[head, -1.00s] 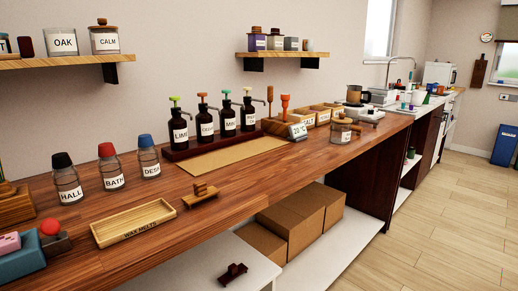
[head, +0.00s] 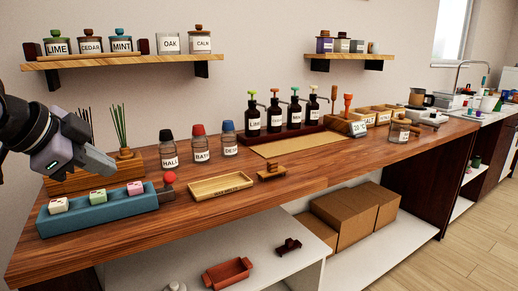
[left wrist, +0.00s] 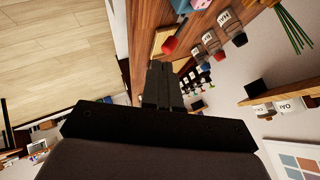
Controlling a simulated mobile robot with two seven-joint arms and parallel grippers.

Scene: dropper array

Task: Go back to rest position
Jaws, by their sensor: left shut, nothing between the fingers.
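My left gripper (head: 102,162) is at the left of the head view, raised above the left end of the wooden counter (head: 230,205). Its fingers are together with nothing between them. The closed fingers also show in the left wrist view (left wrist: 163,85), with the counter and jars beyond them. My right gripper is in neither view.
Near the left gripper are a blue tray (head: 100,212) with pink, green and white blocks, and a reed diffuser (head: 122,135). Three labelled jars (head: 200,148), a wooden tray (head: 222,186) and dropper bottles (head: 275,115) stand farther right. A shelf (head: 110,62) hangs above.

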